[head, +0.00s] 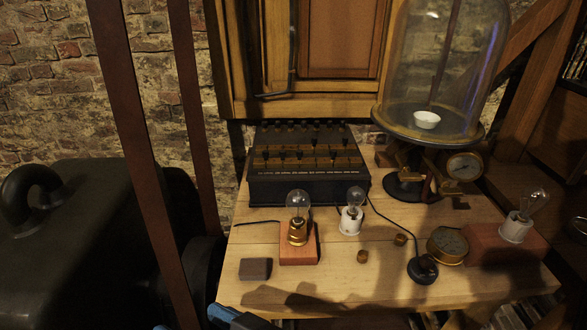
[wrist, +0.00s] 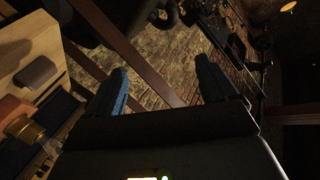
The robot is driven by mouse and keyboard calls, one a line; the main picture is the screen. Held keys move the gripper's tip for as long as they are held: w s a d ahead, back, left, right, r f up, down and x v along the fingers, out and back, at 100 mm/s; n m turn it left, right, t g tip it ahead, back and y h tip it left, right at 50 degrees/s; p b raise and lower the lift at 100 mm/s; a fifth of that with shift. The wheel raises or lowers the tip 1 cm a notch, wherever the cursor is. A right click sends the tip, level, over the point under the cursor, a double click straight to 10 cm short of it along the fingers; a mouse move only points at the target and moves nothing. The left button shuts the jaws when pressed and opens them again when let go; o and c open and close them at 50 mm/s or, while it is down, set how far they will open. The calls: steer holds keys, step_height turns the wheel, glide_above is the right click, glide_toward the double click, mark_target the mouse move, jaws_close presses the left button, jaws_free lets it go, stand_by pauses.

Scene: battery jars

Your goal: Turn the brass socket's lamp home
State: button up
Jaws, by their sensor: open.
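The brass socket (head: 297,232) stands upright on a reddish wooden block (head: 312,255) near the front left of the table. A clear glass lamp (head: 298,200) sits upright in its top; I cannot tell how deeply it is seated. In the wrist view, brass that looks like this socket (wrist: 25,129) shows at the left edge, with its lamp not clearly visible. My gripper (wrist: 160,78) is open and empty, its two blue fingers well apart and away from the socket. In the head view, blue parts of my gripper (head: 226,314) show at the bottom edge, left of and in front of the socket.
A dark block (head: 255,269) lies left of the socket. White sockets with lamps stand to the right (head: 351,220) and far right (head: 516,229). A black box (head: 308,185) is behind. A glass bell jar (head: 440,80), a brass gauge (head: 447,245) and small brass pieces (head: 362,257) are also there.

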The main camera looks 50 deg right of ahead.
steer(key=w+r+n+g+y, duration=0.4)
steer(key=w+r+n+y, duration=0.55)
steer(key=w, duration=0.75)
steer(key=n+g+h, duration=0.2)
steer(key=g+h, duration=0.9)
steer(key=h, duration=0.1)
glide_above(298, 191)
steer(key=shift+w+a+f+m+y, duration=0.15)
steer(key=shift+w+f+m+y, duration=0.1)
steer(key=shift+f, duration=0.2)
steer(key=shift+s+d+f+g, duration=0.1)
steer(key=shift+s+d+g, duration=0.1)
steer(key=shift+d+g, duration=0.1)
steer(key=shift+f, duration=0.35)
steer(key=shift+f+p, duration=0.35)
steer(key=shift+f, duration=3.05)
steer(key=shift+c, duration=0.3)
